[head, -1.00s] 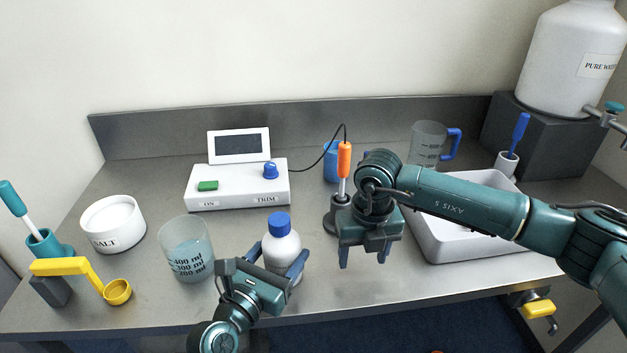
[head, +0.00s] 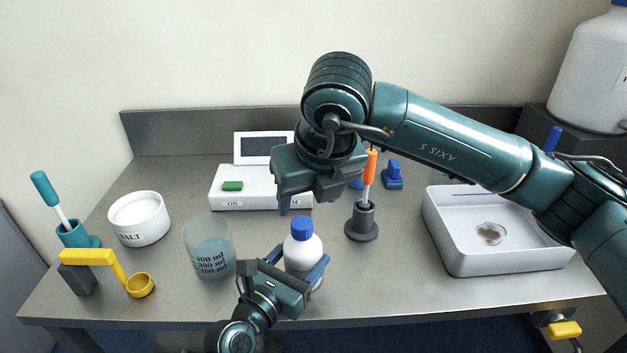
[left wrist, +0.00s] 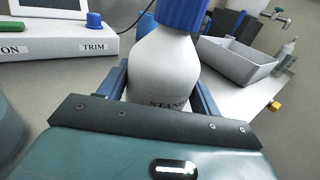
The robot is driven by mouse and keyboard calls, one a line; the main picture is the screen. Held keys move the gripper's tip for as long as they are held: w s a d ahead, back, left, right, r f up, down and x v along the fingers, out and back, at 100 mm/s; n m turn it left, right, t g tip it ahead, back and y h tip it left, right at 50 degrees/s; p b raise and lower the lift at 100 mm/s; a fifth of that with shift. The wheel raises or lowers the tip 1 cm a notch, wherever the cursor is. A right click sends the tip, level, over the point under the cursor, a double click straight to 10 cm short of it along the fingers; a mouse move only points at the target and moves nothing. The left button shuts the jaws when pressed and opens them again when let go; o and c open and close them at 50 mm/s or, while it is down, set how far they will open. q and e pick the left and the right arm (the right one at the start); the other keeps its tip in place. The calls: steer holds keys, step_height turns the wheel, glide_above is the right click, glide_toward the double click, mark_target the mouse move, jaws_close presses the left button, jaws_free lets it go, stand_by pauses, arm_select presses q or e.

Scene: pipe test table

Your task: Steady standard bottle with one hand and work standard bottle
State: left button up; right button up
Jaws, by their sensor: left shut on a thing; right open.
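The standard bottle (head: 303,252) is white with a blue cap (head: 302,227) and stands upright near the front of the table. It fills the middle of the left wrist view (left wrist: 165,75), with part of its label showing. My left gripper (head: 294,264) is shut on the bottle's body, one blue finger on each side. The cap is on the bottle. My right gripper (head: 312,197) is open and empty, in the air above and behind the bottle, in front of the white meter; only part of its fingers shows clearly.
A graduated beaker (head: 208,250) stands just left of the bottle. An orange-handled probe (head: 370,165) stands in a grey holder (head: 362,222) to the right. A white tray (head: 445,255) lies further right; a salt bowl (head: 139,220) and yellow scoop (head: 140,285) are at left.

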mark_target(302, 223)
steer(key=x, duration=0.8)
steer(key=shift+r, duration=0.1)
steer(key=c, duration=1.2)
steer(key=m+h, duration=0.1)
steer(key=m, duration=0.3)
steer(key=shift+m+h, duration=0.3)
steer(key=shift+h, duration=0.1)
steer(key=shift+a, duration=0.1)
steer(key=shift+a+m+h, duration=0.1)
steer(key=shift+m+h, duration=0.2)
steer(key=shift+m, duration=0.7)
steer(key=m+h, duration=0.1)
steer(key=m, duration=0.1)
steer(key=m+h, duration=0.1)
steer(key=m, duration=0.2)
steer(key=shift+m+g, duration=0.3)
steer(key=o, duration=1.2)
